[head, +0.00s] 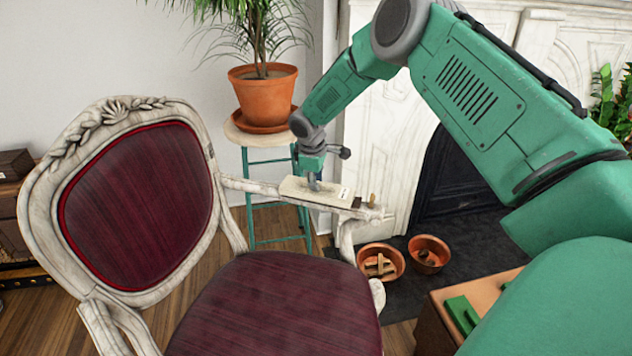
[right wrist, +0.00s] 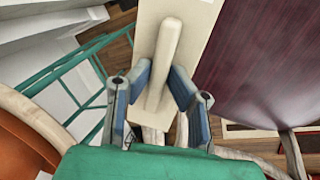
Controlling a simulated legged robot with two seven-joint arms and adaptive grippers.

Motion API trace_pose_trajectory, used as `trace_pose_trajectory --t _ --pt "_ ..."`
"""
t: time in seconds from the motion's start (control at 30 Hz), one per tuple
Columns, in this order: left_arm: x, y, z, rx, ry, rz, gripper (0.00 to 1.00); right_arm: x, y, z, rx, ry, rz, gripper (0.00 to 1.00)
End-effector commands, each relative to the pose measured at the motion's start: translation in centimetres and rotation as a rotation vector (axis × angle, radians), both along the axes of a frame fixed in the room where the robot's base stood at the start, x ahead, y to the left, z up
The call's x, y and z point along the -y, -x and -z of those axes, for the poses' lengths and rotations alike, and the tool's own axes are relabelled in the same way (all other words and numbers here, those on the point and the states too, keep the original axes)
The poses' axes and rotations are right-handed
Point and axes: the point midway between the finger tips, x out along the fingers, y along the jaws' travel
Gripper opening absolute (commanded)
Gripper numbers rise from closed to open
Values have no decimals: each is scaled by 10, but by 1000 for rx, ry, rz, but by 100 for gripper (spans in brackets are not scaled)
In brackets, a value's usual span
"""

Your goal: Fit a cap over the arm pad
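The cap (head: 300,189) is a pale cream board with a small white label. It lies along the chair's arm (head: 245,184) in the head view, which hides any pad under it. I cannot tell whether it is fully seated. The right wrist view shows the cap (right wrist: 203,18) with a long raised ridge (right wrist: 167,45) on top. My left gripper is not in view.
The chair's dark red seat (head: 285,300) and backrest (head: 140,200) are beside the arm. A potted plant (head: 263,95) on a green stool (head: 275,142) stands behind. Two terracotta pots (head: 380,262) sit on the hearth. A wooden box (head: 435,325) with green pieces is at lower right.

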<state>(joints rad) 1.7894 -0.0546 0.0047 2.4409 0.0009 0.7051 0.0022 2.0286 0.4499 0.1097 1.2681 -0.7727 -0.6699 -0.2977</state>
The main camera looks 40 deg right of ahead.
Motion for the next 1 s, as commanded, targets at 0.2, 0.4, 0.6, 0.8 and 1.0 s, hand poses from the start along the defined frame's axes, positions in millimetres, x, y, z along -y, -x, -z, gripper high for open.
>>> trace_pose_trajectory --t 0.2,0.4,0.6,0.8,1.0 --pt "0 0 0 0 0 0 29 0 0 0 0 0 0 38" --pt "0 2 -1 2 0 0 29 0 0 -2 0 -1 0 38" --pt "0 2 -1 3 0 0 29 -6 2 -28 4 0 -2 38" --pt "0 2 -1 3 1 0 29 -16 7 -70 3 0 -2 38" --pt "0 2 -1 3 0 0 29 -22 11 -102 1 1 -1 38"
